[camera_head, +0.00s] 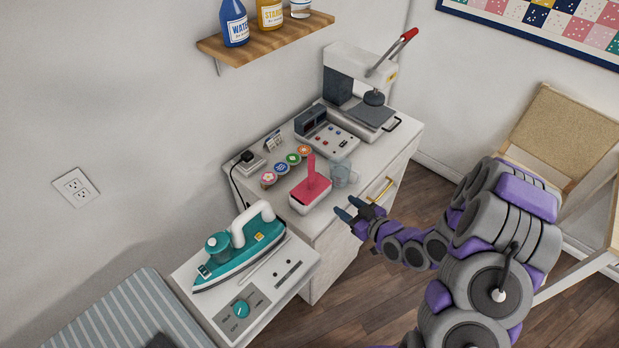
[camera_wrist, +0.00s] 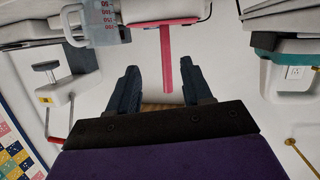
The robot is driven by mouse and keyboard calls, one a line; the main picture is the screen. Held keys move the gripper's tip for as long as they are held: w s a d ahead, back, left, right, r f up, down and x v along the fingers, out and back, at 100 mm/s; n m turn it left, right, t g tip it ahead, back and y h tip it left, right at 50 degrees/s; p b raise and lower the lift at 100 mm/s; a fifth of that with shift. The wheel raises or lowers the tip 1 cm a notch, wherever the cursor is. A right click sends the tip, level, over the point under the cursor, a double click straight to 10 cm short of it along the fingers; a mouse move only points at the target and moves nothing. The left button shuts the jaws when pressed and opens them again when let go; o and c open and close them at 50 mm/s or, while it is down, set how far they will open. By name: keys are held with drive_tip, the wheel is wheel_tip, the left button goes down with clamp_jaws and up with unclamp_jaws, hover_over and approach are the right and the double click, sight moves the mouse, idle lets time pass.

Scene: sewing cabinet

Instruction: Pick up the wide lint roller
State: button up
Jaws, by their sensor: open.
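The wide lint roller (camera_head: 309,192) lies near the front edge of the white cabinet top, with a red-pink body, a white lower part and a handle sticking up. In the wrist view its pink handle (camera_wrist: 167,62) points toward my gripper and its pale roller spans the top edge, partly cut off. My gripper (camera_head: 347,207) is open and empty, just off the cabinet's front edge, to the right of the roller. In the wrist view the handle shows between the two dark fingers (camera_wrist: 160,72), but I cannot tell that either touches it.
A clear measuring cup (camera_head: 341,174) stands close beside the roller. Several round coloured tins (camera_head: 281,168) and a control box (camera_head: 328,137) sit behind, with a heat press (camera_head: 372,108) at the far end. A teal iron (camera_head: 240,250) stands on the lower unit at left.

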drive_tip(key=m+t+y+b, duration=0.1)
drive_tip(key=t+y+b, duration=0.1)
drive_tip(key=t, duration=0.1)
approach(313, 174)
drive_tip(key=x, duration=0.5)
drive_tip(key=shift+x, duration=0.95)
drive_tip(key=shift+b+x, duration=0.55)
drive_tip(key=shift+x, duration=1.65)
drive_tip(key=shift+f, duration=0.1)
drive_tip(key=shift+c, duration=0.5)
clamp_jaws()
